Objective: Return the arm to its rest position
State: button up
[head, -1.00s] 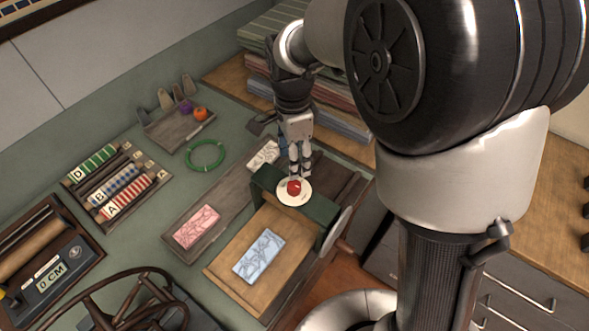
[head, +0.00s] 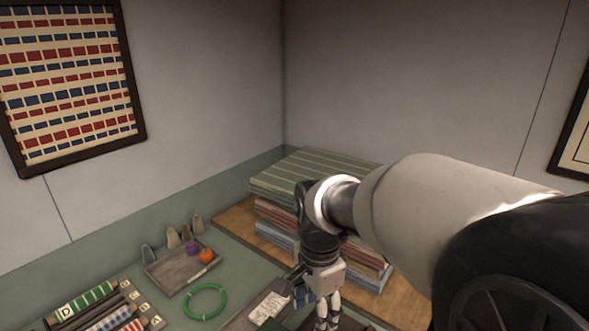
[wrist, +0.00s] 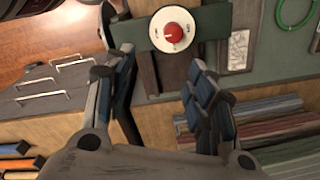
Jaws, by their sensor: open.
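My gripper (head: 326,316) hangs at the bottom of the head view, in front of the stacked folded cloths, and its fingertips are partly cut off by the frame's lower edge. In the wrist view my gripper (wrist: 160,90) is open, its two fingers spread with nothing between them. A red knob on a white round dial (wrist: 172,30) lies beyond the fingertips in the wrist view, apart from them. My arm reaches in from the right of the head view.
A stack of folded cloths (head: 300,172) stands close behind my gripper. A tray (head: 180,270) with a purple and an orange ball, a green ring (head: 205,301) and striped rolls (head: 85,302) are on the green table to the left. Drawers with handles (wrist: 55,80) show in the wrist view.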

jog(key=s+d+r+n+t+b, duration=0.1)
jog(key=s+d+n+t+b, duration=0.1)
jog(key=s+d+n, duration=0.3)
jog(key=s+d+n+t+b, duration=0.2)
jog(key=s+d+n, duration=0.3)
jog(key=s, duration=0.8)
jog(key=shift+r+n, duration=0.4)
jog(key=shift+n, duration=0.7)
